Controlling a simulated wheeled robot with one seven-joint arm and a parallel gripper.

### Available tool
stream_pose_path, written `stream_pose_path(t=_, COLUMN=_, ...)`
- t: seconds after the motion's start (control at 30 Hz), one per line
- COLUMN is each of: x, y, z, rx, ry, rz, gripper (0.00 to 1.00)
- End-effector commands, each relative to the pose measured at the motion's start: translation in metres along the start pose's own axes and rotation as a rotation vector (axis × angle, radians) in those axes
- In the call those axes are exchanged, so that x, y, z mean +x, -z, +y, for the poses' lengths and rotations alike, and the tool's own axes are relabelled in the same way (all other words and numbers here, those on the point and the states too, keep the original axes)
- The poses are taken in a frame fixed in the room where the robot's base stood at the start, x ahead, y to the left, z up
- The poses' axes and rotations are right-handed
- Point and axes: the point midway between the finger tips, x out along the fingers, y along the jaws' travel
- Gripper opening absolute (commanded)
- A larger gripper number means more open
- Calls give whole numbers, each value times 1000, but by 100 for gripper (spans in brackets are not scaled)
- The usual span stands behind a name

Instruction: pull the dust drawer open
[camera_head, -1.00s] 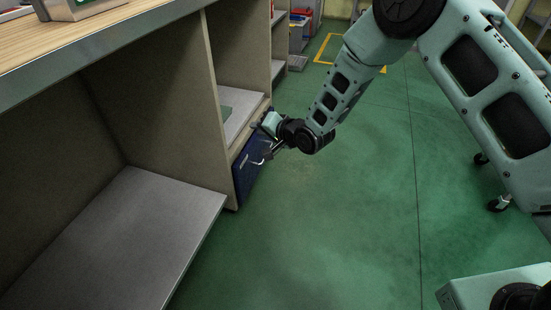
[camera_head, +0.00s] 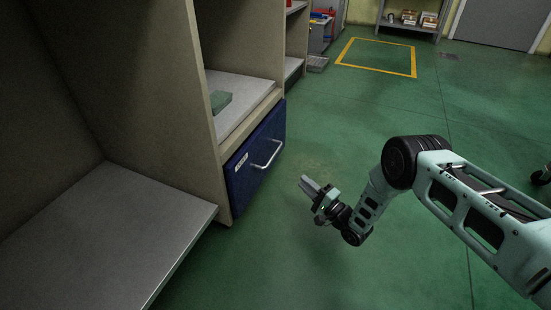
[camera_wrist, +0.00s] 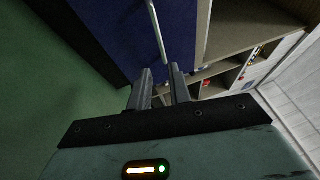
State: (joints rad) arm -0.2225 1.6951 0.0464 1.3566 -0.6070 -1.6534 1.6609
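The dust drawer (camera_head: 245,176) has a dark blue front with a small white label and a silver bar handle (camera_head: 267,156). It sits low in the cabinet under a grey shelf, its front about level with the cabinet edge; I see no clear gap. My gripper (camera_head: 309,185) is right of the drawer, over the green floor, apart from the handle, with its fingers pointing towards it. In the wrist view, the two fingers (camera_wrist: 160,76) stand apart with nothing between them. The handle (camera_wrist: 157,30) shows beyond the fingertips, against the blue front (camera_wrist: 125,35).
A small green block (camera_head: 220,101) lies on the shelf (camera_head: 247,95) above the drawer. A lower grey shelf (camera_head: 120,235) juts out at the left. The green floor (camera_head: 330,120) in front of the drawer is clear. A yellow floor outline (camera_head: 375,71) lies farther back.

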Motion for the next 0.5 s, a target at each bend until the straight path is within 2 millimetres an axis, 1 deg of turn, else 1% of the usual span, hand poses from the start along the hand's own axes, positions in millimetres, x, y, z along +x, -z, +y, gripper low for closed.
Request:
stream_pose_path(t=0.03, x=9, y=-1, z=2, rx=-1, ry=3, rz=-4, gripper=20)
stream_pose_path(t=0.13, x=28, y=-1, z=4, rx=-3, ry=4, rz=-3, gripper=20)
stream_pose_path(t=0.5, x=106, y=-1, z=4, rx=-3, ry=3, rz=-2, gripper=20)
